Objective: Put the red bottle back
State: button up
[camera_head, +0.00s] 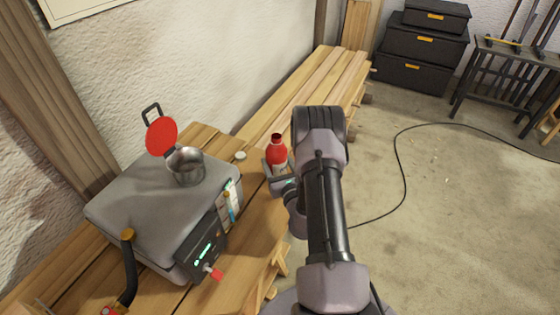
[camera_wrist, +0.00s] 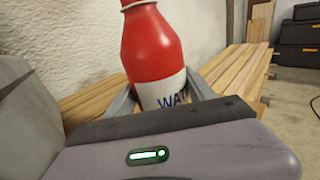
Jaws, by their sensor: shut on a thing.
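The red bottle (camera_head: 277,154) is upright in the head view, at the right edge of the wooden bench, beside the grey box. It has a white label, and the wrist view shows the bottle (camera_wrist: 150,48) close up with part of the lettering "WAT". My gripper (camera_head: 275,168) is shut on the bottle's lower part; in the wrist view one finger of my gripper (camera_wrist: 165,95) is on each side of the label. The bottle's base is hidden behind my gripper, so I cannot tell whether it touches the bench.
A small round cap (camera_head: 240,156) lies on the bench. Long wooden laths (camera_head: 320,85) extend behind. A black cable (camera_head: 400,165) lies on the open floor at right.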

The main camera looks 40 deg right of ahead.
jog(key=shift+s+d, duration=0.1)
jog(key=shift+d, duration=0.2)
jog(key=shift+a+f, duration=0.1)
jog(key=shift+a, duration=0.25)
jog(key=o, duration=1.5)
jog(key=shift+d, duration=0.15)
jog(key=v, duration=1.1)
jog(key=shift+s+a+p, duration=0.2)
jog(key=shift+s+p, duration=0.15)
jog(key=shift+p, duration=0.05)
